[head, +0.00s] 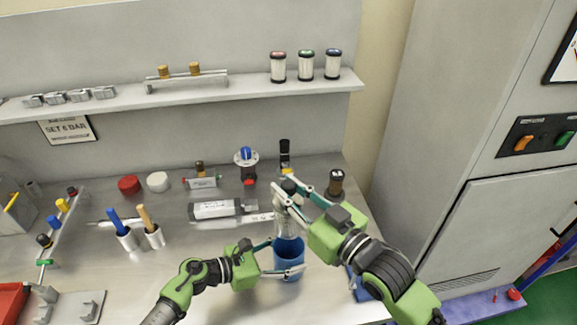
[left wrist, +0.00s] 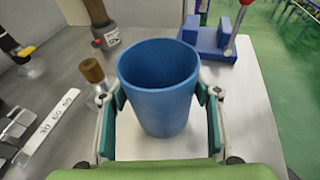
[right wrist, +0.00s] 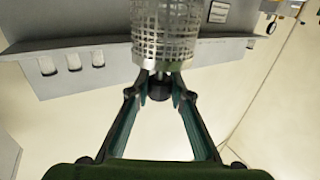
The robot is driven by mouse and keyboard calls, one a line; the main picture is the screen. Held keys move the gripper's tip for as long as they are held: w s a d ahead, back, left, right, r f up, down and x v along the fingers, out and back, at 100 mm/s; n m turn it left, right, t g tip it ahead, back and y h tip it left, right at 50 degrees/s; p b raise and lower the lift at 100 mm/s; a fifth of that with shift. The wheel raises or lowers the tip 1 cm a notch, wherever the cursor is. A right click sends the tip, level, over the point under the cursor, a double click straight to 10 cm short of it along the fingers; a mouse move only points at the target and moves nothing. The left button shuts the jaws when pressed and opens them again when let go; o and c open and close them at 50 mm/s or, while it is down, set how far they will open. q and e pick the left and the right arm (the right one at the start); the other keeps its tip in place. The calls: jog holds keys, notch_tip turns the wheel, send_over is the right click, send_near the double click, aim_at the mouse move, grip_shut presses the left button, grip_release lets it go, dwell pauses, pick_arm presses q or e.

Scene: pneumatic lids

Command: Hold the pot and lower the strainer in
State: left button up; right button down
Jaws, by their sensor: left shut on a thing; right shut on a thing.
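The pot is a plain blue cup (head: 289,266) standing upright on the bench near its front; it also fills the middle of the left wrist view (left wrist: 158,95). My left gripper (head: 287,258) is shut on it, one finger on each side. The strainer is a grey mesh cylinder (right wrist: 165,30). My right gripper (right wrist: 166,84) is shut on its dark-knobbed stem. In the head view the strainer (head: 286,226) hangs just above the pot's mouth, partly hidden by the right fingers. The pot's mouth looks empty in the left wrist view.
A grey cylinder (head: 215,209) lies behind the pot. A blue-capped valve (head: 246,156) and a dark-topped bottle (head: 336,182) stand farther back. Two small cups with handles (head: 125,238) are at the left. A blue block (left wrist: 205,40) with a red-knobbed lever is beside the pot.

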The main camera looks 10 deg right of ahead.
jog(key=shift+s+f, duration=0.15)
jog(key=shift+f, duration=0.75)
jog(key=shift+f, duration=0.1)
jog(key=shift+f, duration=1.8)
notch_tip(320, 180, down, 12)
dwell(2.0)
jog(key=shift+f, duration=0.1)
